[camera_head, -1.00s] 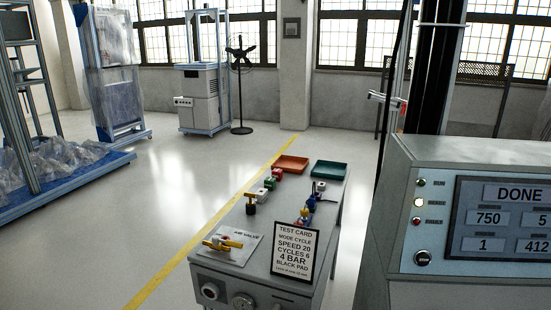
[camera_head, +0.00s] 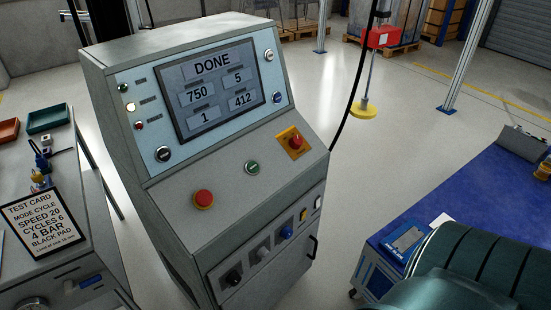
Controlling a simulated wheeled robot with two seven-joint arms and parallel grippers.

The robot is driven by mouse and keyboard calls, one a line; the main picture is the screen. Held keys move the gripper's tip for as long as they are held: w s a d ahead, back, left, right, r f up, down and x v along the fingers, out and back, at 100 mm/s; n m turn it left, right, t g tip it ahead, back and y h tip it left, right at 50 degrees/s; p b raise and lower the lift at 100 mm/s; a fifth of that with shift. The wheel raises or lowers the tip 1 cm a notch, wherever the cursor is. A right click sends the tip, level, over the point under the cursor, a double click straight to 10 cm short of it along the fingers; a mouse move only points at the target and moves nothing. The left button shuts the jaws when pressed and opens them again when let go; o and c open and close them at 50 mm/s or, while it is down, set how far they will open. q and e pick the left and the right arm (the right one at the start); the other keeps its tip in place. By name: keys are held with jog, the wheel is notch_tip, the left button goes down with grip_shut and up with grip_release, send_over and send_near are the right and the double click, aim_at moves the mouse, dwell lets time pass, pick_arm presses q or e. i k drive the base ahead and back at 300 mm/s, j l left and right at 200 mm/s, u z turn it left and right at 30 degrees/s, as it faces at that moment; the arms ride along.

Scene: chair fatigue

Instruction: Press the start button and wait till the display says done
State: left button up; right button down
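The control cabinet (camera_head: 215,150) stands in the middle of the head view. Its display (camera_head: 218,88) reads DONE, with 750, 5, 1 and 412 below. A green button (camera_head: 252,168), which looks like the start button, sits on the sloping panel and nothing touches it. A red button (camera_head: 203,199) is to its lower left. A red knob on a yellow plate (camera_head: 296,142) is to its upper right. Neither of my grippers is in view.
A bench with a test card (camera_head: 46,220) and trays (camera_head: 48,118) stands at left. A blue-topped table (camera_head: 480,200) is at right, partly covered by a dark green ribbed shape (camera_head: 480,265). Floor shows between cabinet and table.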

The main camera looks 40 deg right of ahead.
aim_at(253, 167)
jog(key=z, duration=1.05)
